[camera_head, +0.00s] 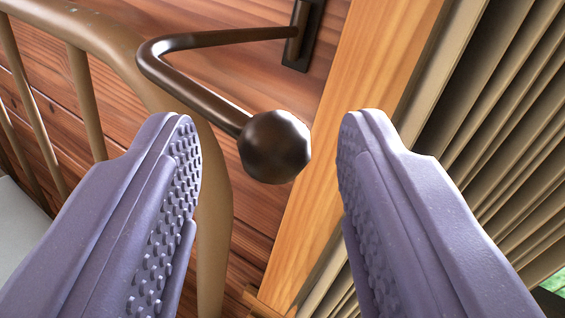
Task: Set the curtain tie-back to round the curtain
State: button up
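The curtain tie-back (195,95) is a dark bronze bent rod. It runs left from a wall plate (303,35), turns back at a rounded bend, and ends in a faceted ball knob (275,147). My gripper (268,135) is open, with its two purple studded fingers apart. The knob appears between the fingertips in the picture, nearer the left one, and no contact shows. Pleated tan fabric-like folds, which look like the curtain (500,130), hang at the right. The tie-back's arm points away from these folds, and none of them lie inside it.
A curved wooden chair-like frame with spindles (80,95) stands at the left, close behind the left finger. A pale seat or cushion (22,235) is at the lower left. A light wooden trim board (350,95) runs between the plank wall (240,75) and the folds.

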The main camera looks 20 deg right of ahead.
jog(key=shift+s+d+b, duration=0.25)
jog(key=shift+s+b, duration=0.1)
jog(key=shift+s, duration=0.3)
jog(key=shift+s+d+b, duration=0.2)
jog(key=shift+s+b, duration=0.1)
jog(key=shift+s, duration=0.3)
jog(key=shift+f, duration=0.1)
jog(key=s+a+p, duration=0.1)
jog(key=s, duration=0.6)
jog(key=shift+s+a+p, duration=0.25)
jog(key=shift+s+p, duration=0.05)
jog(key=shift+p, duration=0.1)
jog(key=shift+c, duration=0.2)
